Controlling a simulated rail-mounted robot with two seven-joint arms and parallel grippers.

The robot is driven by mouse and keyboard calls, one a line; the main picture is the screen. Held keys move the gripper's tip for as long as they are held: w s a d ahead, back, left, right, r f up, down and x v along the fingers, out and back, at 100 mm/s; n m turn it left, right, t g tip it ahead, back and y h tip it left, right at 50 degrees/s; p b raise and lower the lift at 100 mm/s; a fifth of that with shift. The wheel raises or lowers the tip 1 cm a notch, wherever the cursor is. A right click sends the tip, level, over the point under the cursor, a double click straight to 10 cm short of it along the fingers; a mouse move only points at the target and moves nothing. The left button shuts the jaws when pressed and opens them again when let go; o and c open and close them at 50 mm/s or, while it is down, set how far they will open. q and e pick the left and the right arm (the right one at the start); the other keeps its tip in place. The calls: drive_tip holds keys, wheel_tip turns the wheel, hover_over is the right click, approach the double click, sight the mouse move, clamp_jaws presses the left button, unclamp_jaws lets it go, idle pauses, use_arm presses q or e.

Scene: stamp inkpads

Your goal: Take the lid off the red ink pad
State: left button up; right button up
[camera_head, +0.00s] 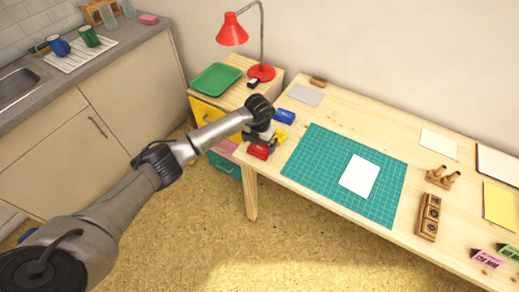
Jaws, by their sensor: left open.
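The red ink pad (258,151) sits at the left front corner of the wooden table. Its lid cannot be told apart from its base at this size. My left gripper (262,141) is open, directly over and beside the red pad, and hides its far part. Whether the fingers touch the pad cannot be told. A blue ink pad (285,116) lies just behind the gripper. My right gripper is not in view.
A green cutting mat (318,168) with a white sheet (359,175) lies right of the pads. Stamps in a wooden holder (429,216) stand farther right. A red lamp (232,30) and green tray (215,78) are on the drawer unit behind.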

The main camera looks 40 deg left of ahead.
use_arm(q)
wheel_tip(320, 180, down, 2)
drive_tip(key=shift+f, duration=0.15)
drive_tip(key=shift+c, duration=0.2)
drive_tip(key=c, duration=0.7)
